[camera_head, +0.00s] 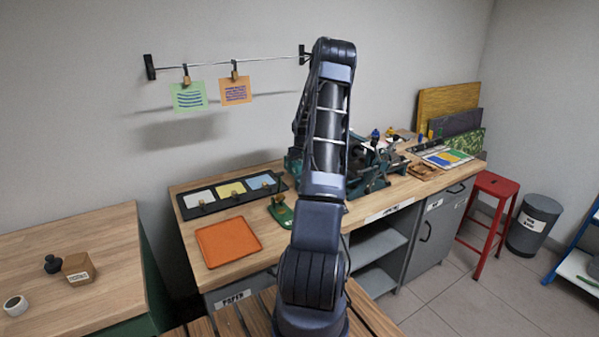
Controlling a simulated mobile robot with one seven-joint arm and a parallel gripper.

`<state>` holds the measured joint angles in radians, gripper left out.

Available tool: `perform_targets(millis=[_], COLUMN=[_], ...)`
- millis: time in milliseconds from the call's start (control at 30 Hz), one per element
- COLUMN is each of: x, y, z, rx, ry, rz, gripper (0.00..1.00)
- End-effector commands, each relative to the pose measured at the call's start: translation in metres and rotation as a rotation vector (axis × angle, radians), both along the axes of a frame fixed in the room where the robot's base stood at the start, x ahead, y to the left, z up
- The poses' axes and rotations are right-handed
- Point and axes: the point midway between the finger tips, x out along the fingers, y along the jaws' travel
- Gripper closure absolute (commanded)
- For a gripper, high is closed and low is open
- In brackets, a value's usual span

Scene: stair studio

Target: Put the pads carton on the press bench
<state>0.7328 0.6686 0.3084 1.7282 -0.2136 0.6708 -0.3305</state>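A small brown carton (77,268) with a white label stands on the wooden bench at the left; the label is too small to read surely, so I cannot tell if it is the pads carton. The press bench (222,282) is the wooden-topped bench in the middle, with a dark green press (372,180) on it, partly hidden by my arm. My arm rises upright in front of this bench. I cannot make out my gripper; it does not show.
A dark knob-like object (52,264) and a white roll (15,306) are near the carton. An orange tray (228,242) and a dark tray with coloured cards (188,206) occupy the press bench's left part. A red stool (488,215) and grey bin (533,224) stand right.

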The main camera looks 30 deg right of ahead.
Motion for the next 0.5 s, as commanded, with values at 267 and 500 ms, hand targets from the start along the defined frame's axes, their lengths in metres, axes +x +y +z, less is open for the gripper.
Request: perform_targets(millis=[267, 500], x=[0.000, 0.000], y=[0.000, 0.000], z=[-0.026, -0.027], rx=[0.000, 0.000], ry=[-0.001, 0.000], rz=[-0.001, 0.000], gripper=[0.42, 0.42])
